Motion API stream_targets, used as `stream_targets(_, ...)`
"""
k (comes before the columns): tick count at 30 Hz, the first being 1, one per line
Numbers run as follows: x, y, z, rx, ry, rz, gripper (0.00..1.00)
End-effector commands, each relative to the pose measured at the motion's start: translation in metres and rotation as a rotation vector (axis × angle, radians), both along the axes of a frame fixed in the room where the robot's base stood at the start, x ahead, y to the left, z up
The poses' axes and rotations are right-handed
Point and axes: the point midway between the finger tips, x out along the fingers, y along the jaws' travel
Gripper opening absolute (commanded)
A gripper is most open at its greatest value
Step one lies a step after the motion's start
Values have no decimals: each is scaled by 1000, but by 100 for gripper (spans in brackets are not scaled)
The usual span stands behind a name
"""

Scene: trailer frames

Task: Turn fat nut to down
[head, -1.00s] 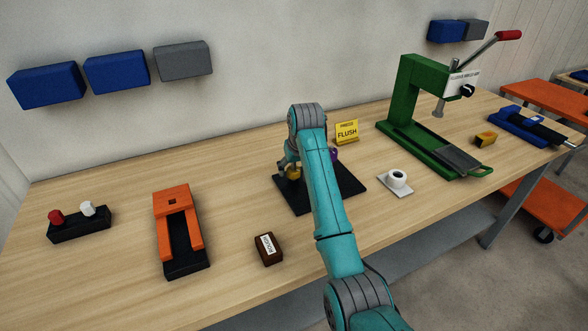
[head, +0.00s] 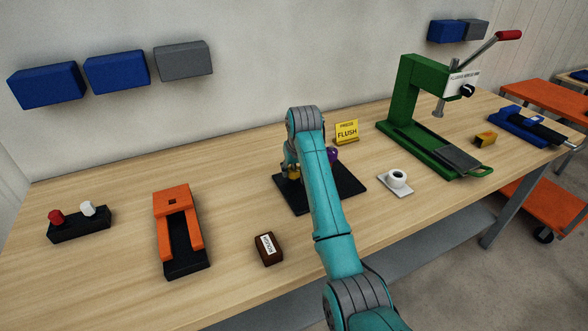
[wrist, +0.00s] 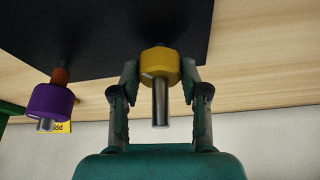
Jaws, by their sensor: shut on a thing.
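A yellow faceted nut (wrist: 160,64) sits around an upright grey rod (wrist: 160,103), whose free end sticks out past it. My gripper (wrist: 160,78) is shut on this nut, one finger on each side. In the head view the yellow nut (head: 293,172) is partly hidden by my gripper (head: 292,166). A purple nut (wrist: 50,101) is around a second rod, with an orange-brown piece between it and the black plate (wrist: 110,30); it also shows in the head view (head: 332,155). I cannot tell which nut is called the fat one.
A yellow FLUSH sign (head: 347,132) stands behind the black plate (head: 348,190). A white piece with a ring (head: 396,181) and a green press (head: 412,100) are to the right. A brown labelled block (head: 268,249) and an orange fixture (head: 178,222) are to the left.

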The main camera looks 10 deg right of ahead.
Motion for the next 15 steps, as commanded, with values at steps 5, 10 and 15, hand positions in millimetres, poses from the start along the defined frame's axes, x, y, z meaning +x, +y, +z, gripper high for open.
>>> stream_targets(5,0,1,0,-1,0,-92,10)
stream_targets(10,0,2,0,-1,0,-215,10)
stream_targets(15,0,2,0,-1,0,-333,10)
